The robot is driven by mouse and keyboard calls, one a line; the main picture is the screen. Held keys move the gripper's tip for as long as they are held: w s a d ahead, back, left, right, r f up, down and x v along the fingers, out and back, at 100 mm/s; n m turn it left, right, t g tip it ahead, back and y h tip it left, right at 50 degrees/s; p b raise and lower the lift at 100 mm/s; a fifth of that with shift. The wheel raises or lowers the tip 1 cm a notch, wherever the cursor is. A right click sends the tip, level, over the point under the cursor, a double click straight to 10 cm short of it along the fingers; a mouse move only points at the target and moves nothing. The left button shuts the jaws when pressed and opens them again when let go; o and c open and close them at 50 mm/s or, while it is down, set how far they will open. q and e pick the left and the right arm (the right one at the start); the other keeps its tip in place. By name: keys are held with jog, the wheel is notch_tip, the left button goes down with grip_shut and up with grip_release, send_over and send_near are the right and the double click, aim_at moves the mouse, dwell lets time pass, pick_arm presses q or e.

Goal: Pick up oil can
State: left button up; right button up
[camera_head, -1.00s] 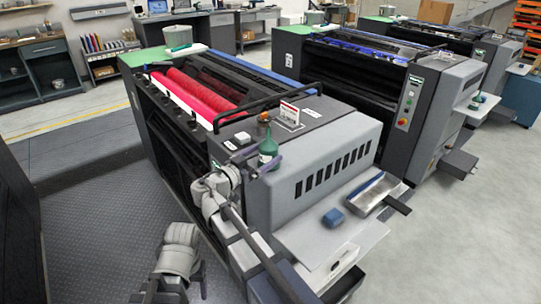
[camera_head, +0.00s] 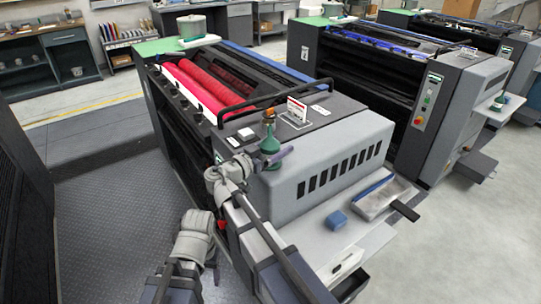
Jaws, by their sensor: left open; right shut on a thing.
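The oil can (camera_head: 270,146), a dark green can with a narrow spout, is upright at the near top edge of the front ink unit. My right gripper (camera_head: 268,162) is at the lower part of the can and shut on it. Its fingers hide part of the can, and I cannot tell whether the base is clear of the unit. My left gripper (camera_head: 213,268) is low at the bottom of the view, beside the unit, open and away from the can.
A small orange-brown jar (camera_head: 269,116) stands just behind the can. A white sign (camera_head: 297,108) stands to its right. Red rollers (camera_head: 208,84) lie behind. Open floor lies left.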

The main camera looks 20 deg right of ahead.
grip_shut()
jog(key=shift+r, duration=0.1)
dwell(0.3)
notch_tip(320, 180, up, 10)
jog(key=p, duration=1)
